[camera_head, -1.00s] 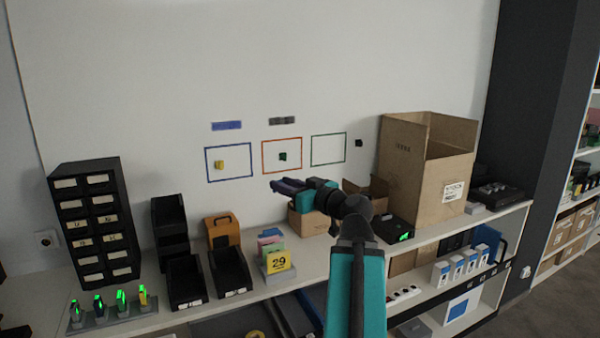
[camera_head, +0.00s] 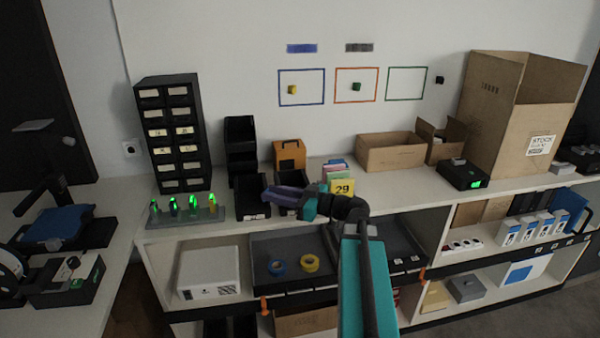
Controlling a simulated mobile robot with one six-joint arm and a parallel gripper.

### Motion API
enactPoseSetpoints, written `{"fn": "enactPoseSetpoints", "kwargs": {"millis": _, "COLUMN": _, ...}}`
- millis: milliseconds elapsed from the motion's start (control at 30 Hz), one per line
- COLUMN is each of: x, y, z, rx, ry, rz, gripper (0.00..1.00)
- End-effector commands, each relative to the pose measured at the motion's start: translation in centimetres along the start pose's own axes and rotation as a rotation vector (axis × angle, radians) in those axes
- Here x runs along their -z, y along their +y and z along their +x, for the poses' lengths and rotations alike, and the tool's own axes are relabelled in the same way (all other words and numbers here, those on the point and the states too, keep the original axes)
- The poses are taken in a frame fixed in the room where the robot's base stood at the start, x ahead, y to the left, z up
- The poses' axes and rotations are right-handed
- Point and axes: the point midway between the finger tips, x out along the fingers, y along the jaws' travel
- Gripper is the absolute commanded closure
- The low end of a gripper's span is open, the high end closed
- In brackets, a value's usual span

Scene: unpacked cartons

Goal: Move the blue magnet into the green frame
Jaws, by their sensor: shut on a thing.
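The green frame (camera_head: 405,83) is an empty outline on the white wall, right of an orange frame (camera_head: 356,86) holding a dark green magnet (camera_head: 356,87). A blue frame (camera_head: 301,87) holds a yellow magnet (camera_head: 292,90). A small black magnet (camera_head: 439,80) sits right of the green frame. I cannot make out a blue magnet on the wall. My gripper (camera_head: 274,190), with dark purple fingers, points left in front of the shelf bins, below the blue frame in the picture. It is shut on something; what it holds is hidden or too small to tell.
Below the wall, the shelf top carries a black drawer cabinet (camera_head: 172,130), black bins (camera_head: 251,196), an orange case (camera_head: 289,153), number cards (camera_head: 341,188) and open cartons (camera_head: 391,152). A large carton (camera_head: 515,110) stands at right. The air before the frames is clear.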

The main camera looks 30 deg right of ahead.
Motion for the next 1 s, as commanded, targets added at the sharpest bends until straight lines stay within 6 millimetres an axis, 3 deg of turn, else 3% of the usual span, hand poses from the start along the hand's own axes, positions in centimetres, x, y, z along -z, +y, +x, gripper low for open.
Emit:
{"fn": "enactPoseSetpoints", "kwargs": {"millis": 33, "x": -1.8, "y": -1.0, "z": 1.2, "rx": 0.038, "ry": -0.001, "rz": 0.002, "gripper": 0.95}}
{"fn": "enactPoseSetpoints", "kwargs": {"millis": 300, "x": -8.6, "y": -7.2, "z": 5.9, "rx": 0.230, "ry": -0.001, "rz": -0.008, "gripper": 0.95}}
{"fn": "enactPoseSetpoints", "kwargs": {"millis": 500, "x": -12.1, "y": -10.9, "z": 7.9, "rx": 0.330, "ry": -0.001, "rz": -0.015, "gripper": 0.95}}
{"fn": "enactPoseSetpoints", "kwargs": {"millis": 700, "x": -13.2, "y": -12.3, "z": 8.5, "rx": 0.367, "ry": -0.001, "rz": -0.019, "gripper": 0.95}}
{"fn": "enactPoseSetpoints", "kwargs": {"millis": 1000, "x": -13.1, "y": -12.3, "z": 8.5, "rx": 0.367, "ry": -0.001, "rz": -0.019, "gripper": 0.95}}
